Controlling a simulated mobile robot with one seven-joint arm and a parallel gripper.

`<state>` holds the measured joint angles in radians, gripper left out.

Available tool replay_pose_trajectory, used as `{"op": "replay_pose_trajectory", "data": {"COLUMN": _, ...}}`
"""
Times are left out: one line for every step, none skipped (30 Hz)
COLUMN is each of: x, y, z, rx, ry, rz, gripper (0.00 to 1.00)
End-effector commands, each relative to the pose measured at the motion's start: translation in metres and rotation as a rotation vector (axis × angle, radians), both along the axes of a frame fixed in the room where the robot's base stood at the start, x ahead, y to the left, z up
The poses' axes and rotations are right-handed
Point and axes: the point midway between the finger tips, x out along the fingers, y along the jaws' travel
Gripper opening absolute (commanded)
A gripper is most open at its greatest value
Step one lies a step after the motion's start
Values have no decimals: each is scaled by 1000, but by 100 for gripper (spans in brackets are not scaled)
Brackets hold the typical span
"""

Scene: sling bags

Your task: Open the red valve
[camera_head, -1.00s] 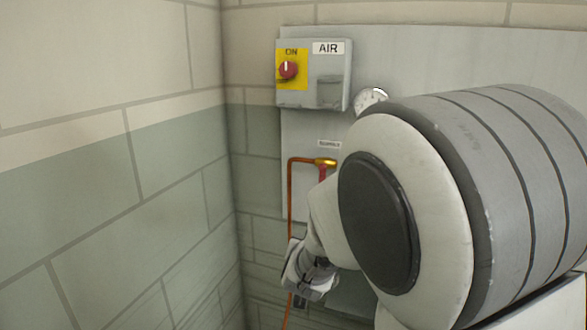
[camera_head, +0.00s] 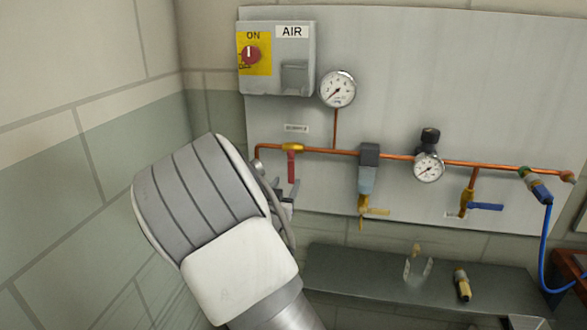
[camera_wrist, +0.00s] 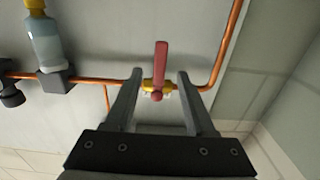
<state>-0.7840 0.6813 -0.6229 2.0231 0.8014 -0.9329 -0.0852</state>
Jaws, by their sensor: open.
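The red valve (camera_head: 291,165) is a red lever on a brass body, set in a copper pipe on the grey wall panel. In the head view its handle hangs straight down from the pipe. It also shows in the wrist view (camera_wrist: 160,67), between my fingers. My gripper (camera_wrist: 159,76) is open, with one finger on each side of the valve's brass body and a gap on both sides. In the head view my gripper (camera_head: 284,196) is just below the valve, partly hidden by my arm.
An AIR switch box (camera_head: 278,58), a pressure gauge (camera_head: 338,89), a filter (camera_head: 367,172), a regulator gauge (camera_head: 429,167) and a blue-handled valve (camera_head: 484,206) are on the panel. A dark shelf (camera_head: 345,272) with loose fittings is below. A block wall (camera_head: 70,200) stands close at left.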

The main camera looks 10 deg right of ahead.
Motion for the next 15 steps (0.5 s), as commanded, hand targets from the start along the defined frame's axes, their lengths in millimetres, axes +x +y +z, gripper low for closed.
{"op": "replay_pose_trajectory", "data": {"x": 11, "y": -6, "z": 0, "rx": -3, "ry": 0, "rz": -2, "gripper": 55}}
{"op": "replay_pose_trajectory", "data": {"x": 17, "y": -8, "z": 0, "rx": -4, "ry": -1, "rz": -1, "gripper": 55}}
{"op": "replay_pose_trajectory", "data": {"x": 25, "y": -11, "z": 0, "rx": -3, "ry": 0, "rz": -2, "gripper": 55}}
{"op": "replay_pose_trajectory", "data": {"x": 30, "y": -13, "z": 0, "rx": -3, "ry": 0, "rz": -1, "gripper": 55}}
{"op": "replay_pose_trajectory", "data": {"x": 36, "y": -16, "z": 0, "rx": -2, "ry": 0, "rz": -1, "gripper": 55}}
{"op": "replay_pose_trajectory", "data": {"x": 43, "y": -19, "z": 0, "rx": -2, "ry": 1, "rz": -2, "gripper": 55}}
{"op": "replay_pose_trajectory", "data": {"x": 48, "y": -21, "z": 0, "rx": -2, "ry": 0, "rz": -1, "gripper": 55}}
{"op": "replay_pose_trajectory", "data": {"x": 53, "y": -23, "z": 0, "rx": -1, "ry": 0, "rz": -1, "gripper": 55}}
{"op": "replay_pose_trajectory", "data": {"x": 60, "y": -26, "z": 0, "rx": -2, "ry": 1, "rz": -1, "gripper": 55}}
{"op": "replay_pose_trajectory", "data": {"x": 64, "y": -27, "z": 0, "rx": -2, "ry": 0, "rz": 0, "gripper": 55}}
{"op": "replay_pose_trajectory", "data": {"x": 68, "y": -29, "z": 0, "rx": -2, "ry": 1, "rz": 0, "gripper": 55}}
{"op": "replay_pose_trajectory", "data": {"x": 73, "y": -31, "z": 0, "rx": -2, "ry": 1, "rz": 0, "gripper": 55}}
{"op": "replay_pose_trajectory", "data": {"x": 76, "y": -32, "z": 0, "rx": -2, "ry": 1, "rz": -1, "gripper": 55}}
{"op": "replay_pose_trajectory", "data": {"x": 79, "y": -33, "z": 0, "rx": -1, "ry": 0, "rz": 0, "gripper": 55}}
{"op": "replay_pose_trajectory", "data": {"x": 82, "y": -35, "z": 0, "rx": -1, "ry": 0, "rz": 0, "gripper": 55}}
